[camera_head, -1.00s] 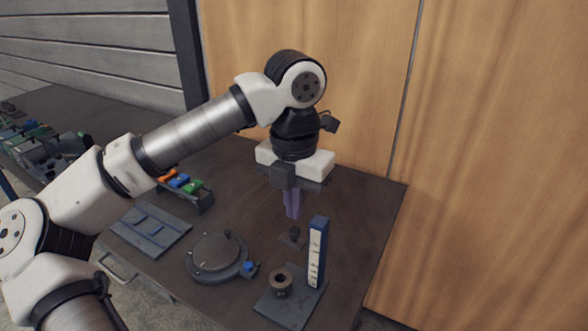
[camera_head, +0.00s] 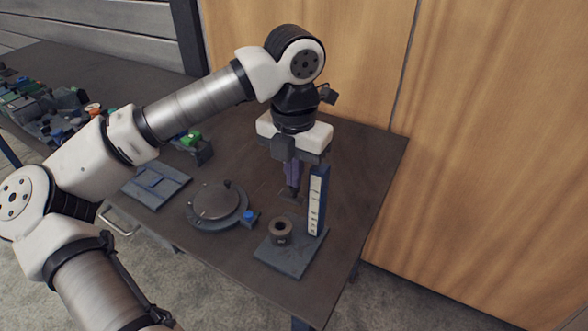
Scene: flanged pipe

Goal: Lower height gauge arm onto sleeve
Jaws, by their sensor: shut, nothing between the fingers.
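The height gauge (camera_head: 318,201) is a blue upright column with a white scale, standing on a flat dark base plate (camera_head: 290,262). A short brown-grey sleeve (camera_head: 281,234) with a round bore stands upright on that plate, left of the column. My gripper (camera_head: 291,190) points down just behind and left of the column, its fingers shut. A small dark part, perhaps the gauge arm (camera_head: 292,197), shows at the fingertips. The column and the fingers partly hide it, and I cannot tell whether they touch.
A round dark turntable (camera_head: 217,204) with a blue knob (camera_head: 248,215) lies left of the gauge. A flat blue-grey tray (camera_head: 156,182) lies farther left. Bare table lies right of the column, up to the edge.

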